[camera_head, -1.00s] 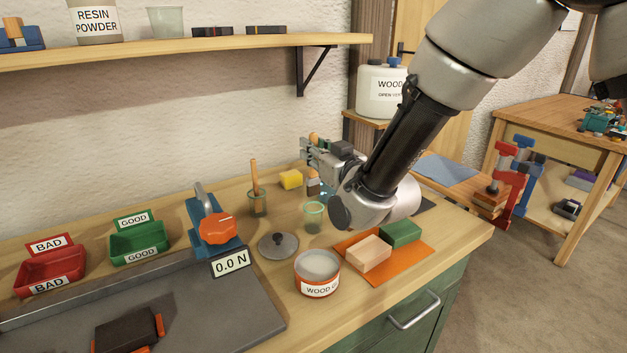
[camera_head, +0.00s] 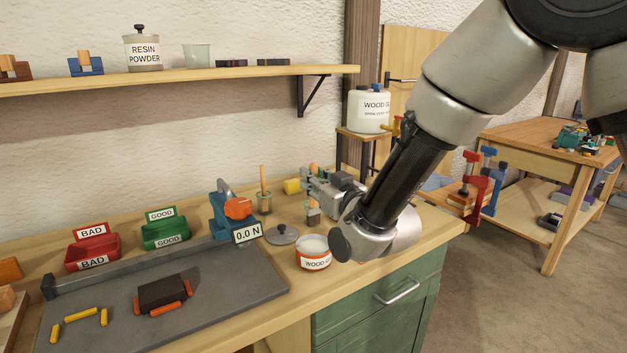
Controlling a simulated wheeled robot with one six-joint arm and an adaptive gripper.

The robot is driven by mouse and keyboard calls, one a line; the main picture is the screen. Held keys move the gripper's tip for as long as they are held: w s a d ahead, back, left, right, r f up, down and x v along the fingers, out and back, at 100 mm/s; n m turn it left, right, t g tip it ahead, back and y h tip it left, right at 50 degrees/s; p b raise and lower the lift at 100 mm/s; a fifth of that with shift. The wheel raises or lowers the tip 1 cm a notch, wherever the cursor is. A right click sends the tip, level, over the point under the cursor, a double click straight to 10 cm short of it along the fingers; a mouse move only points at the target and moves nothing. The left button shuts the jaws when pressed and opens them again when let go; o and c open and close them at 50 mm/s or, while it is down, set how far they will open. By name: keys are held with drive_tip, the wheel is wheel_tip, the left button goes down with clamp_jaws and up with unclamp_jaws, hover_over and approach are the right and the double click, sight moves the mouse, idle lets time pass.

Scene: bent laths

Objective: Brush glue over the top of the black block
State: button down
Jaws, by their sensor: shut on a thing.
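The black block (camera_head: 162,291) lies on a dark grey plate (camera_head: 215,286) at the lower left, with orange-red strips beside it. My gripper (camera_head: 313,187) is shut on a brush with a wooden handle, held upright with its bristles (camera_head: 313,215) down. It is at the back of the bench, to the right of and well away from the block. An open pot of wood glue (camera_head: 313,256) stands in front of the gripper. Its grey lid (camera_head: 282,235) lies to the left. My arm hides part of the bench behind it.
A blue clamp device with an orange knob (camera_head: 237,208) and a 0.0 N display (camera_head: 248,233) stands behind the plate. Red BAD (camera_head: 92,250) and green GOOD (camera_head: 165,232) bins stand further left. A cup with a stick (camera_head: 264,203) is near the gripper. Yellow strips (camera_head: 81,315) lie on the plate.

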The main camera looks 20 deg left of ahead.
sight(314, 209)
drive_tip(key=shift+s+d+f, duration=0.1)
drive_tip(key=shift+s+f, duration=0.1)
drive_tip(key=shift+s, duration=0.1)
drive_tip(key=shift+f, duration=2.85)
drive_tip(key=shift+f, duration=0.6)
drive_tip(key=shift+r, duration=3.6)
